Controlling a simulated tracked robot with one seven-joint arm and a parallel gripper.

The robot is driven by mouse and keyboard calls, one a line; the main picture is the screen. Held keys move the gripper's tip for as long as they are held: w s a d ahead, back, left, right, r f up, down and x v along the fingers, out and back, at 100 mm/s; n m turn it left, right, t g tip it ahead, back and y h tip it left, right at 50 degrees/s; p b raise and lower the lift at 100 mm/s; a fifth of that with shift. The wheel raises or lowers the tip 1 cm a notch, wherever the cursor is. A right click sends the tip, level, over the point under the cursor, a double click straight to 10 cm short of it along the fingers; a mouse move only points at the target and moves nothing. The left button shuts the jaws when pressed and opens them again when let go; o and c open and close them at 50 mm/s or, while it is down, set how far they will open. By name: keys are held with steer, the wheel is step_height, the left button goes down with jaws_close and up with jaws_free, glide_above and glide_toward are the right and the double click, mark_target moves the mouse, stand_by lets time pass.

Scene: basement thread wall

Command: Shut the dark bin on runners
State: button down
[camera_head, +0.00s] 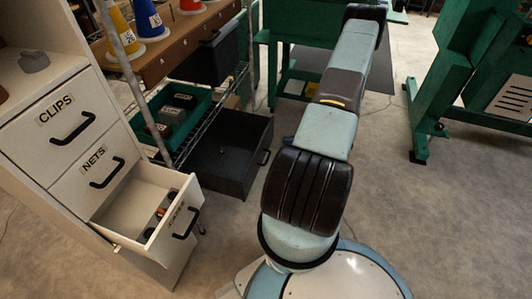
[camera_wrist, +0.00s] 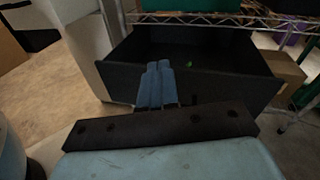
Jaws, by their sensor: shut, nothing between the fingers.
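The dark bin (camera_head: 228,165) stands pulled out at the bottom of the wire rack, its inside open to view. Its handle (camera_head: 264,157) is on the front face, at the right in the head view. In the wrist view the bin (camera_wrist: 215,86) is ahead, with a small green thing (camera_wrist: 189,64) inside. My gripper (camera_wrist: 158,68) is shut and empty, its blue fingers overlapping the bin's front wall in the wrist view. I cannot tell whether they touch it.
A white cabinet (camera_head: 60,150) stands left of the rack, its bottom drawer (camera_head: 155,215) pulled out. A green tray (camera_head: 172,115) sits on the rack above the bin. A cardboard box (camera_wrist: 287,70) is right of the bin. Green machines (camera_head: 470,60) stand at right; floor between is clear.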

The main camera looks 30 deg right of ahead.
mark_target(259, 151)
steer(key=s+f+m+t+h, duration=0.2)
steer(key=s+f+m+t, duration=0.2)
steer(key=f, duration=0.5)
steer(key=x, duration=1.3)
steer(key=shift+w+d+f, duration=0.1)
steer(key=shift+w+d, duration=0.1)
steer(key=shift+w, duration=0.05)
steer(key=shift+d, duration=0.2)
steer(key=shift+w+a, duration=0.1)
steer(key=shift+a, duration=0.1)
